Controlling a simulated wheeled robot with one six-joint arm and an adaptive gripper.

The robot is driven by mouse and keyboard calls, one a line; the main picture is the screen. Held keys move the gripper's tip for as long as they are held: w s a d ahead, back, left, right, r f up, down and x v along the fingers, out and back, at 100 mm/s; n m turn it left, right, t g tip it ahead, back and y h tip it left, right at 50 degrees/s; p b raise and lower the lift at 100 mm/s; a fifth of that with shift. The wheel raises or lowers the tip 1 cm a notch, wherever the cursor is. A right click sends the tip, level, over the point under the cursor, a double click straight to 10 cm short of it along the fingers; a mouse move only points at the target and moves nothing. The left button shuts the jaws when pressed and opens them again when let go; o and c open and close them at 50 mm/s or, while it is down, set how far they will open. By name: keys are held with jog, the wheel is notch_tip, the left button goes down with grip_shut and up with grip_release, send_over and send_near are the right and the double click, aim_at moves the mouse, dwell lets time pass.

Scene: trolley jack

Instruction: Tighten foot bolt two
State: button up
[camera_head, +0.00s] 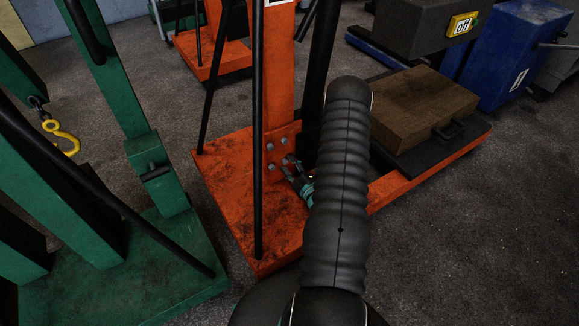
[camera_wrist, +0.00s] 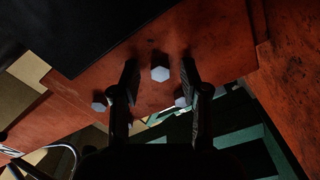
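Several grey hex bolts (camera_head: 270,147) sit on the foot plate of the orange column (camera_head: 279,95) in the head view. In the wrist view, one hex bolt head (camera_wrist: 160,73) lies between the two fingers of my gripper (camera_wrist: 160,78), with a gap showing on each side. No marking shows which is bolt two. In the head view, my gripper (camera_head: 292,168) is close to the foot plate, partly hidden by my dark arm.
The orange base (camera_head: 228,190) spreads around the column, with thin black rods rising from it. A wooden block (camera_head: 425,100) lies on its right leg. A green frame (camera_head: 150,270) stands at the left, with a yellow hook (camera_head: 64,138). Grey floor (camera_head: 470,240) is clear at the right.

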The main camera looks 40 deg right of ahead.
jog(key=s, duration=1.2)
jog(key=shift+a, duration=0.4)
